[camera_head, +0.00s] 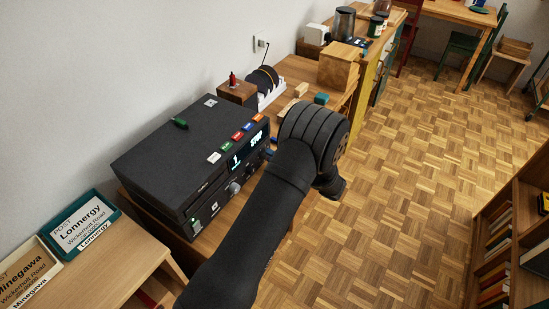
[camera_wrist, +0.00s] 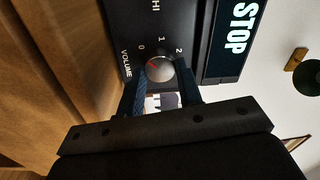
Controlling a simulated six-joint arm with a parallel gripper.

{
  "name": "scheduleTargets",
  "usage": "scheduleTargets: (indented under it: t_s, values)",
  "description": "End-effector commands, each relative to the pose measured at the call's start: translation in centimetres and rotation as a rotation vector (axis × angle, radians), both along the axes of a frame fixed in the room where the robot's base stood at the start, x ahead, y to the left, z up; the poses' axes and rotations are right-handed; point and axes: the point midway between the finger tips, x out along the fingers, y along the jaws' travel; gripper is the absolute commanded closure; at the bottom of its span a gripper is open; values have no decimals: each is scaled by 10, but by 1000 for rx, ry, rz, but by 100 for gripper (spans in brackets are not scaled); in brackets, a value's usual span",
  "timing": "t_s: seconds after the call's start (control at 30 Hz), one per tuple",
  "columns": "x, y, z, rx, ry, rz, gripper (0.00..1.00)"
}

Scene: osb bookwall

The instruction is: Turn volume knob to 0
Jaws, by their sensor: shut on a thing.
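The volume knob (camera_wrist: 161,69) is a round silver-grey dial on the black front panel of a player. The wrist view shows the word VOLUME beside it and the marks 0, 1 and 2 around it. Its red pointer line is turned to the left of the picture, near the 0 side; I cannot tell whether it lines up exactly. My gripper (camera_wrist: 160,88) has one dark finger on each side of the knob and is shut on it. In the head view the black player (camera_head: 170,150) stands on a wooden bench, and my arm hides the gripper.
The player's lit display (camera_wrist: 236,30) reads STOP. Coloured buttons (camera_head: 237,137) line its top edge. A wooden box (camera_head: 238,93) and a rack of dark discs (camera_head: 264,82) stand behind it. Postal trays (camera_head: 85,224) are at left.

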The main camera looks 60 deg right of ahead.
Motion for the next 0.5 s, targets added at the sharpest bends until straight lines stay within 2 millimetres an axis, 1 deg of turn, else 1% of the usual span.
scheduleTargets:
  t_s: [0.07,0.1,0.17,0.2,0.5]
  values:
    - [0,0,0,-1,0,0,90]
    - [0,0,0,-1,0,0,60]
    - [0,0,0,-1,0,0,48]
    - [0,0,0,0,0,0,46]
    - [-2,0,0,0,0,-1,46]
